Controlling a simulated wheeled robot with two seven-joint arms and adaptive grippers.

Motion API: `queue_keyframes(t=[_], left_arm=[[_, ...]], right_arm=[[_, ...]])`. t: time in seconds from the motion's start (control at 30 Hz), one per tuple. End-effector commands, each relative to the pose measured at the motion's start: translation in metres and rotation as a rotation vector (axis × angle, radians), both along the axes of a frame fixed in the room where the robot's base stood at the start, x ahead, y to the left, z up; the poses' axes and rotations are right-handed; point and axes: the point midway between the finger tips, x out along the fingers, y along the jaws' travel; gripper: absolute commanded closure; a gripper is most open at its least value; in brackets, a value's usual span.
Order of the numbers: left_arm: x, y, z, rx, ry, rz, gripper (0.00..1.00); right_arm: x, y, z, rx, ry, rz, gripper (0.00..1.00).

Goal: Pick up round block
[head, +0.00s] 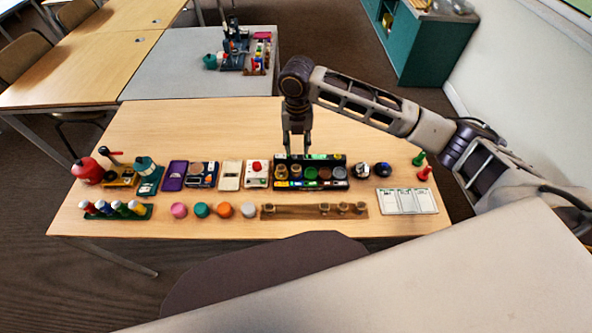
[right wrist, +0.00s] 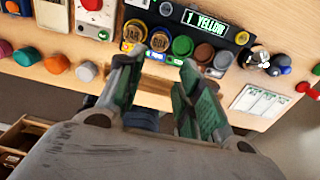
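Several round blocks stand in a row near the front of the wooden table in the head view: a pink one (head: 179,210), a teal one (head: 201,210), an orange one (head: 225,210) and a grey one (head: 249,210). In the right wrist view the teal (right wrist: 27,56), orange (right wrist: 56,64) and grey (right wrist: 87,71) blocks are at the left, apart from the fingers. My right gripper (head: 297,146) points down by the back edge of a black sorting device (head: 311,158). Its fingers (right wrist: 157,72) are spread with nothing between them. My left gripper is not in view.
A wooden rail with small knobs (head: 290,212) lies right of the blocks. A white card (head: 407,201) and red and green pawns (head: 424,174) are at the right. Bottles (head: 86,169) and a peg rack (head: 116,212) are at the left. The table's back half is mostly clear.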

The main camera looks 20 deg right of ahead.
Motion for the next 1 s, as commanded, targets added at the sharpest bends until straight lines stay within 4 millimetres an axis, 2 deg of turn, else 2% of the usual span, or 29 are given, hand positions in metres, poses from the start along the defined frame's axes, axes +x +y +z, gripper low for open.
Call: queue_keyframes(t=[0.27,0.8,1.0], left_arm=[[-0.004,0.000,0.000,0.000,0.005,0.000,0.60],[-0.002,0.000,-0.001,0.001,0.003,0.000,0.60],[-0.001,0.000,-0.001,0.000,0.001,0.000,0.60]], right_arm=[[0.000,0.001,-0.011,0.002,0.002,0.000,0.64],[0.000,0.001,-0.076,0.001,0.001,-0.001,0.64],[0.000,0.001,-0.086,0.001,0.000,0.000,0.64]])
